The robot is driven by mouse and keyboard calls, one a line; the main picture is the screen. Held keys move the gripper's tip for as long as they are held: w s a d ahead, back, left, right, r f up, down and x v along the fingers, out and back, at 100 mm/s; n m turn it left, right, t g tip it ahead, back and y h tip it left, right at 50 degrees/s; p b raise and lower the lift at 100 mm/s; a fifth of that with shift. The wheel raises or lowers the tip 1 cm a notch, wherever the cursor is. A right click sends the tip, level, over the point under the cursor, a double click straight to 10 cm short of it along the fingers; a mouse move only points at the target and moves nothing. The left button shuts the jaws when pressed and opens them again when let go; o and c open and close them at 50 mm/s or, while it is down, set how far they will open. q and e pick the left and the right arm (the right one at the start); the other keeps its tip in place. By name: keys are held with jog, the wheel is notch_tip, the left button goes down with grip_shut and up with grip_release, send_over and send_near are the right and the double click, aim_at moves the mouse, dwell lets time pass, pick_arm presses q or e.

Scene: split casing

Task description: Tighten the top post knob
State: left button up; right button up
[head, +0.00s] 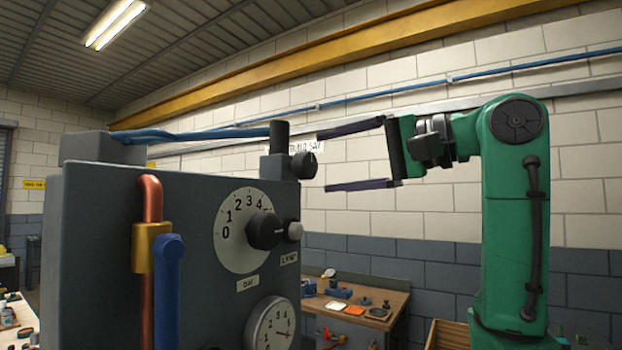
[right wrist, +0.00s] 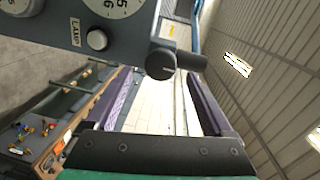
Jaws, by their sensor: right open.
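The top post knob (head: 303,165) is a small dark round knob with a light mark. It sits on the block at the foot of a dark upright post (head: 279,137), on the casing's top right corner. My right gripper (head: 324,161) is open and empty, with its fingers pointing left at the knob and their tips just short of it. In the right wrist view the knob (right wrist: 160,62) shows beyond and between the two fingertips (right wrist: 161,76), with no visible contact. My left gripper is out of view.
The grey casing (head: 110,240) carries a large numbered dial (head: 240,215), a lamp button (head: 295,231) and a lower gauge (head: 270,325). A blue cable (head: 200,134) runs along its top to the post. A workbench (head: 390,299) with small parts stands behind.

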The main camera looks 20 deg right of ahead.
pick_arm(q)
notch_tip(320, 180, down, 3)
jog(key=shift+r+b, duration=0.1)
jog(key=shift+b, duration=0.85)
pick_arm(e)
jog(key=v, duration=0.9)
